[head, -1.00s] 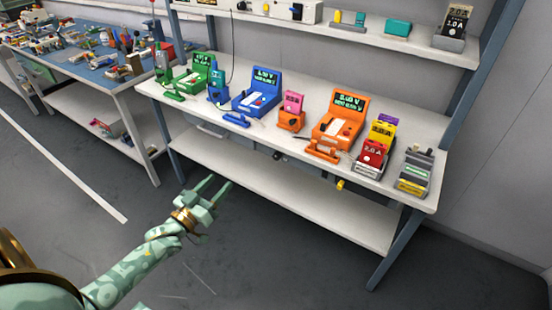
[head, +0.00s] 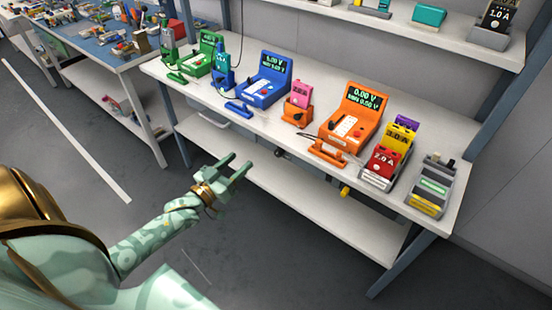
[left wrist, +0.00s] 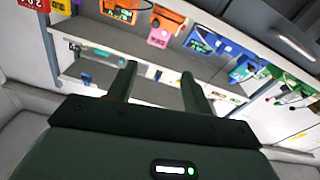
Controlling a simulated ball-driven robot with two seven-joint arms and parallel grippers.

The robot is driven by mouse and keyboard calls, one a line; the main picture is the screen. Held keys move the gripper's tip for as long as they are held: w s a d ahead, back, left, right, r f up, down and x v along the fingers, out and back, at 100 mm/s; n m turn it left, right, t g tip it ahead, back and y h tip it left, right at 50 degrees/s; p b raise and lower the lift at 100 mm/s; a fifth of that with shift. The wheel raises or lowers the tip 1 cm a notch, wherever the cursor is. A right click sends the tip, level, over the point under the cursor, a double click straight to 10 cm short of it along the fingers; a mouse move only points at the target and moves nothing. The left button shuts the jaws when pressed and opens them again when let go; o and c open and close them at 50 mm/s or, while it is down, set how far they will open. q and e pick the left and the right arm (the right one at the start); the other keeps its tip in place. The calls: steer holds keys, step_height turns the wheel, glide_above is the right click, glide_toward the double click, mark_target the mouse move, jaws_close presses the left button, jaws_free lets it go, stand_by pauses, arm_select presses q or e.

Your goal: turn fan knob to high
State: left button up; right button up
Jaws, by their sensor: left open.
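My left gripper (head: 240,163) is open and empty, in front of the bench and apart from its front edge. Its two fingers also show apart in the left wrist view (left wrist: 158,72), pointing toward the bench. A small dark knob-like part (head: 280,152) sits under the bench's front edge, right of the gripper. A yellow part (head: 345,191) hangs under the same edge farther right. I cannot tell which of these, if either, is the fan knob, and no knob setting is readable. My right gripper is not in view.
The white bench (head: 168,72) carries a green tester (head: 204,54), a blue tester (head: 265,78), an orange tester (head: 352,115) and a grey device (head: 430,187). A lower shelf (head: 330,215) lies beneath. The grey floor in front is clear.

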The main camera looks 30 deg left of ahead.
arm_select(q)
step_height(320, 180, down, 11)
steer(key=b, duration=1.3)
glide_toward(277, 155)
steer(key=shift+g, duration=0.4)
steer(key=w, duration=0.7)
steer(key=shift+d+r, duration=0.2)
steer(key=shift+d, duration=0.05)
steer(key=shift+w+r, duration=0.15)
steer(key=shift+w, duration=0.25)
steer(key=c, duration=1)
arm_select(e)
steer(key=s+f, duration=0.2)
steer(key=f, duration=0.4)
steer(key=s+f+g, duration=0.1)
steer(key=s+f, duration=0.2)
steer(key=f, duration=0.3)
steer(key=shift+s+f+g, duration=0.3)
